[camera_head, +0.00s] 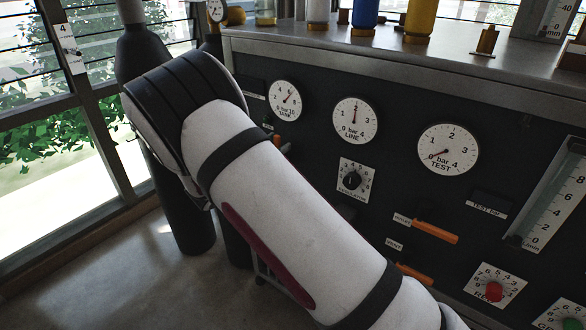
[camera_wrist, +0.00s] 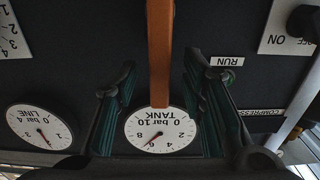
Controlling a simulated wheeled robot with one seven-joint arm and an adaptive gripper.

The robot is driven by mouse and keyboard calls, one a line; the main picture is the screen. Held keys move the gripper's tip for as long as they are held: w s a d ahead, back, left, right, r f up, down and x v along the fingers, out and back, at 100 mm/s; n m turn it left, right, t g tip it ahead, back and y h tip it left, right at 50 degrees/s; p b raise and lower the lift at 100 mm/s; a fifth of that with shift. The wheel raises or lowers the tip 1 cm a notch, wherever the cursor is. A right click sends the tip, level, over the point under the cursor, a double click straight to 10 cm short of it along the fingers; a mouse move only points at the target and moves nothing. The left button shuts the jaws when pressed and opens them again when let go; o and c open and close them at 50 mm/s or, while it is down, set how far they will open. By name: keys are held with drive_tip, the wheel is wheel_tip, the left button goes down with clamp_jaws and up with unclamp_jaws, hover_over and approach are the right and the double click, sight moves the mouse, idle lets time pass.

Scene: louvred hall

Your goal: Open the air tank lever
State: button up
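An orange lever (camera_wrist: 159,50) runs down the middle of the wrist view, its end just over the TANK gauge (camera_wrist: 161,130). My gripper (camera_wrist: 159,68) is open, one finger on each side of the lever, with gaps on both sides. The wrist view shows the panel upside down. In the head view my arm hides the gripper. A small orange piece (camera_head: 282,146), perhaps the same lever, shows past the arm below the TANK gauge (camera_head: 286,100). The lever's pivot and label cannot be made out.
The dark panel also carries the LINE gauge (camera_head: 355,120), TEST gauge (camera_head: 448,148), a selector knob (camera_head: 351,181), the outlet lever (camera_head: 427,230) and the vent lever (camera_head: 414,273). A dark cylinder (camera_head: 180,210) stands left of the panel. Open floor (camera_head: 110,270) lies at lower left.

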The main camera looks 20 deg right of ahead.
drive_tip(key=p+v, duration=0.1)
drive_tip(key=v, duration=0.5)
drive_tip(key=shift+s+a, duration=0.2)
drive_tip(key=shift+s, duration=0.05)
drive_tip(key=shift+a, duration=0.1)
